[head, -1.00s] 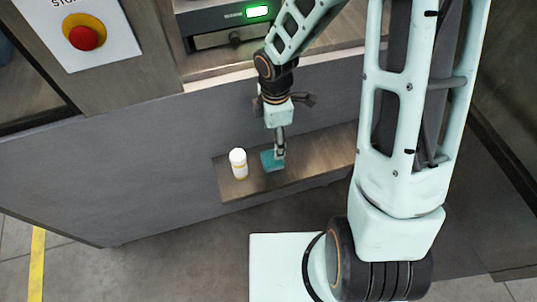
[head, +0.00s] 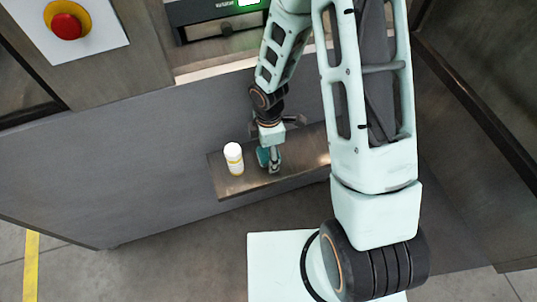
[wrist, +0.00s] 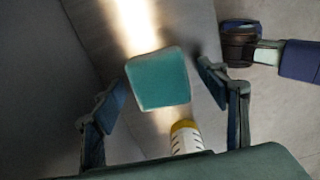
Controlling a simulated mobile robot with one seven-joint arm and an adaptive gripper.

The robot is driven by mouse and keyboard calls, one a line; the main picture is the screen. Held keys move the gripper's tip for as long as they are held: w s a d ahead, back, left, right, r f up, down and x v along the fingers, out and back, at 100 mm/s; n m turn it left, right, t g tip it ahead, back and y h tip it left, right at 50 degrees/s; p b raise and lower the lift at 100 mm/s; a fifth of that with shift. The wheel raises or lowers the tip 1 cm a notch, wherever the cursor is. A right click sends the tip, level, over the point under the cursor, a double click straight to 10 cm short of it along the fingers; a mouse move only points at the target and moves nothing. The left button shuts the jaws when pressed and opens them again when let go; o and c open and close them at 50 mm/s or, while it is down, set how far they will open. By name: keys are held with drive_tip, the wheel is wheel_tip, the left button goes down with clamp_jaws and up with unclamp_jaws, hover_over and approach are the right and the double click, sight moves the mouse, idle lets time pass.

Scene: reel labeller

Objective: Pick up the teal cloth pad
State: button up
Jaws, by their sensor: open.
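In the head view only part of the pad (head: 262,156) shows, because my gripper (head: 270,160) hides the rest. In the wrist view my gripper (wrist: 162,82) is open, one finger on each side of the pad, and holds nothing. I cannot tell how far the fingertips are above the shelf.
A white bottle with a yellow band (head: 234,158) stands upright on the shelf just left of the pad; it also shows in the wrist view (wrist: 186,137). A grey panel (head: 120,165) rises behind the shelf. A red stop button (head: 66,26) is at upper left.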

drive_tip(key=shift+c, duration=0.4)
drive_tip(key=c, duration=1)
drive_tip(key=shift+r, duration=0.2)
drive_tip(key=shift+c, duration=0.2)
drive_tip(key=shift+r+p, duration=0.85)
drive_tip(key=shift+r, duration=0.05)
drive_tip(key=s+d+r+p, duration=0.9)
drive_tip(key=d+r+p, duration=0.1)
drive_tip(key=p, duration=0.3)
drive_tip(key=shift+s+r, duration=0.4)
drive_tip(key=shift+r, duration=0.1)
